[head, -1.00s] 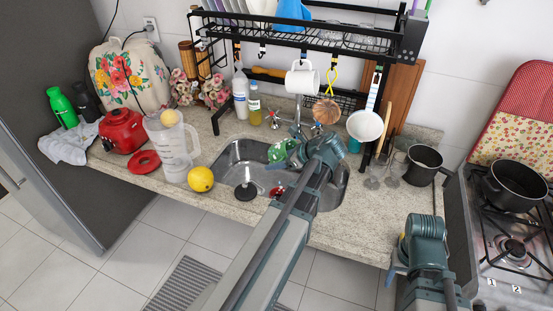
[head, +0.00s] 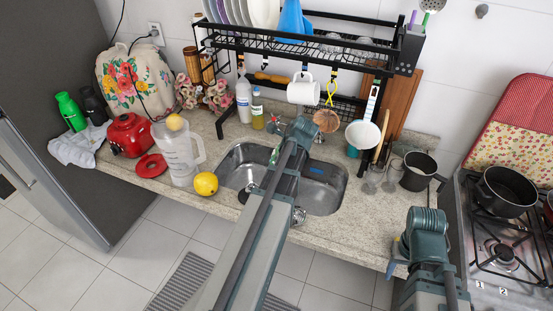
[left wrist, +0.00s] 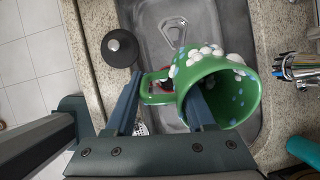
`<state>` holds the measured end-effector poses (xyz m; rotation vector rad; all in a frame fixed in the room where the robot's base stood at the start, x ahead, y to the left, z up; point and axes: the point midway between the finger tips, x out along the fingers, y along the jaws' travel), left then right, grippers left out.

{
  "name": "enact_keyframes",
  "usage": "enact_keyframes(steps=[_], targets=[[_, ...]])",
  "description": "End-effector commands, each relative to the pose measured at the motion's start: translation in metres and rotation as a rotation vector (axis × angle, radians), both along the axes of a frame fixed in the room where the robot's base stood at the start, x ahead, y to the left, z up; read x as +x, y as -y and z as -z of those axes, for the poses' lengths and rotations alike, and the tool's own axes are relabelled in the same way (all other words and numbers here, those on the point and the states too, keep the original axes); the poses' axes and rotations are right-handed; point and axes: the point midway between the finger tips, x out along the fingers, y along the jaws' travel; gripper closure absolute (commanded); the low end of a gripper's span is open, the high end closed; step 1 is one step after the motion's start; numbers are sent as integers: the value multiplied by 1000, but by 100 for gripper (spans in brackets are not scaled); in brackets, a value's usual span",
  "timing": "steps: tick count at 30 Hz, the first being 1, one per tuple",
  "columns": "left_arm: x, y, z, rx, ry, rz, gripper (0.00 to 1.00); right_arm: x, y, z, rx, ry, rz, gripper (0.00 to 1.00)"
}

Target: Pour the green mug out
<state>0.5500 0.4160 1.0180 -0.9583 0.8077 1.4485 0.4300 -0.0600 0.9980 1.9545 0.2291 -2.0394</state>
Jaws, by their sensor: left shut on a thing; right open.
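The green mug (left wrist: 222,92), with white bumps and blue spots, is in my left gripper (left wrist: 165,92) over the sink (left wrist: 185,45). In the left wrist view one finger passes in front of the mug's open mouth and the other is beyond its handle. The mouth faces the camera; its contents cannot be made out. In the head view only a sliver of the mug (head: 274,156) shows beside my left gripper (head: 296,133), over the sink basin (head: 325,195). My right gripper (head: 396,262) is low at the counter's front edge, apart from the mug, largely hidden by its arm.
A black round object (left wrist: 121,47) sits at the sink's edge. The dish rack (head: 310,47) with a hanging white mug (head: 301,91) is above. Glasses and a dark pot (head: 418,171) stand right.

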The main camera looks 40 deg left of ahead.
Motion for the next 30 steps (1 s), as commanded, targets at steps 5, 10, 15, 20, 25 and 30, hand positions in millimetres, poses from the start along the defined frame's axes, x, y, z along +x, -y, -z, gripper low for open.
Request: enact_keyframes(steps=[5,10,15,20,25,30], targets=[[0,-13,-6,-191,21,-7,100,0,0,-20,0,0,-1,45],[-1,-27,-7,-329,38,-4,100,0,0,-27,0,0,-1,45],[-3,-34,-7,-413,44,-1,100,0,0,-28,0,0,-1,45],[-3,-36,-7,-442,48,1,100,0,0,-28,0,0,-1,45],[-4,-35,-7,-444,48,1,100,0,0,-28,0,0,-1,45],[-4,-36,-5,-443,48,1,100,0,0,-26,0,0,-1,45]])
